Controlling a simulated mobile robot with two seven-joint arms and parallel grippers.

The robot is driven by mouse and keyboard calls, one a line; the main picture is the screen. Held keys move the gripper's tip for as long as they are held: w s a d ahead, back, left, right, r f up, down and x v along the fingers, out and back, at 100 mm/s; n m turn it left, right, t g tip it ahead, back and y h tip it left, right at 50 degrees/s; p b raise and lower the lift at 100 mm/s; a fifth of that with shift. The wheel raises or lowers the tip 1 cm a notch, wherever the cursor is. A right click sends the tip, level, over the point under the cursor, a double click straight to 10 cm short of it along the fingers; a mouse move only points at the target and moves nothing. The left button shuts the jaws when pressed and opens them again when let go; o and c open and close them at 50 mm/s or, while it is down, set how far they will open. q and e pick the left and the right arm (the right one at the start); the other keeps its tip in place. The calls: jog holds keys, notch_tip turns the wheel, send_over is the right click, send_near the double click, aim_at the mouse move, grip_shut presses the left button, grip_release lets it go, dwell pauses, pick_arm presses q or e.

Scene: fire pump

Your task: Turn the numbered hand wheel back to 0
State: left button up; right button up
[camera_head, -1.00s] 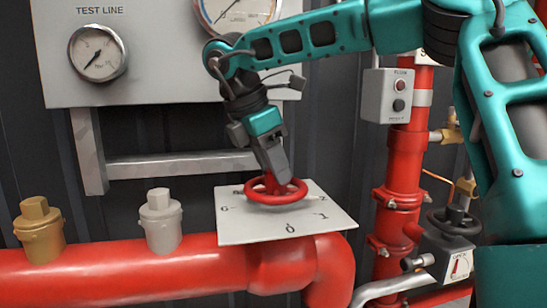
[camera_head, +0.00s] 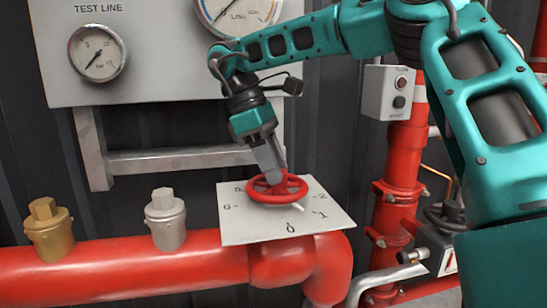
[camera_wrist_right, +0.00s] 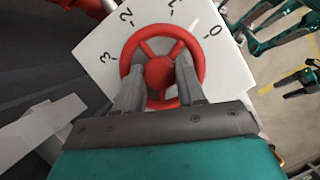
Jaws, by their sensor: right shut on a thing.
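The red hand wheel (camera_head: 264,195) sits on a pale square plate (camera_head: 240,229) with numbers around its edge. The 0 and 1 are on the near side and the 2 is at the right. A small pale mark, perhaps a pointer, shows by the near right rim, between 0 and 2. My right gripper (camera_head: 277,178) reaches down to the wheel. In the right wrist view its fingers (camera_wrist_right: 158,82) straddle the wheel's hub (camera_wrist_right: 159,71) and are shut on the wheel.
A thick red pipe (camera_head: 110,270) runs below the plate, with a brass cap (camera_head: 49,233) and a grey cap (camera_head: 165,222) on it. A gauge panel (camera_head: 160,60) is behind. A grey button box (camera_head: 388,92) and a red upright pipe (camera_head: 394,180) stand at right.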

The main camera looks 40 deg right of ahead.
jog(key=o, duration=1.1)
jog(key=shift+c, duration=0.2)
